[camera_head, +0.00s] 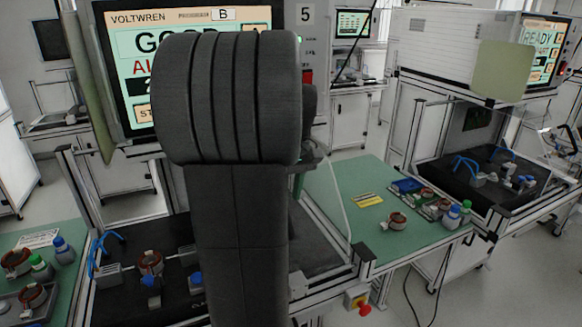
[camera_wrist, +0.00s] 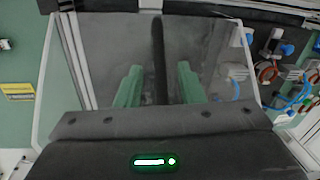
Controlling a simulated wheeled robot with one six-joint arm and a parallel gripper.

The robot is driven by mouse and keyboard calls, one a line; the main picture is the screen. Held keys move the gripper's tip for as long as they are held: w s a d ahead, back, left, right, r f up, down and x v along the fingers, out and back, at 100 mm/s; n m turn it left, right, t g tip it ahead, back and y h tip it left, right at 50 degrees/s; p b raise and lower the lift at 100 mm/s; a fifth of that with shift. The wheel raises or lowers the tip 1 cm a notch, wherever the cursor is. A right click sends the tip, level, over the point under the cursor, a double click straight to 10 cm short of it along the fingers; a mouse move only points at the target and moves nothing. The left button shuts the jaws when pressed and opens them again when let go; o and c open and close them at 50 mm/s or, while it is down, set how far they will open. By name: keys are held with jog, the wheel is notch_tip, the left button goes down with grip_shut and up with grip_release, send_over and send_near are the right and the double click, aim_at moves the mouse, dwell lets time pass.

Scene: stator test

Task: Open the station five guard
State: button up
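The station five guard is a clear panel with a pale edge; in the wrist view its smoky pane (camera_wrist: 100,65) fills the middle. In the head view only part of the clear guard (camera_head: 331,195) shows, to the right of my arm. My gripper (camera_wrist: 158,80) has two green fingers standing apart. A dark upright bar (camera_wrist: 158,40), perhaps the guard's handle, lies in line with the gap between them. I cannot tell whether the fingers touch it. In the head view my arm hides most of the gripper and guard. The station's sign (camera_head: 305,14) reads 5.
A black fixture bed (camera_head: 125,305) holds a copper-wound stator (camera_head: 150,262) and blue hoses. A green mat (camera_head: 340,185) at right carries a yellow label, a stator and bottles. The monitor (camera_head: 130,45) is partly hidden. A red stop button (camera_head: 364,309) sits at the front. Another station stands right.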

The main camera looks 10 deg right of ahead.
notch_tip(320, 180, up, 8)
jog(key=d, duration=0.1)
jog(key=shift+w, duration=0.2)
jog(key=shift+f, duration=0.15)
jog(key=f, duration=0.4)
jog(key=a+f, duration=0.1)
jog(key=f, duration=0.8)
jog(key=shift+s+a+f, duration=0.35)
jog(key=shift+s+a, duration=0.15)
jog(key=shift+a, duration=0.35)
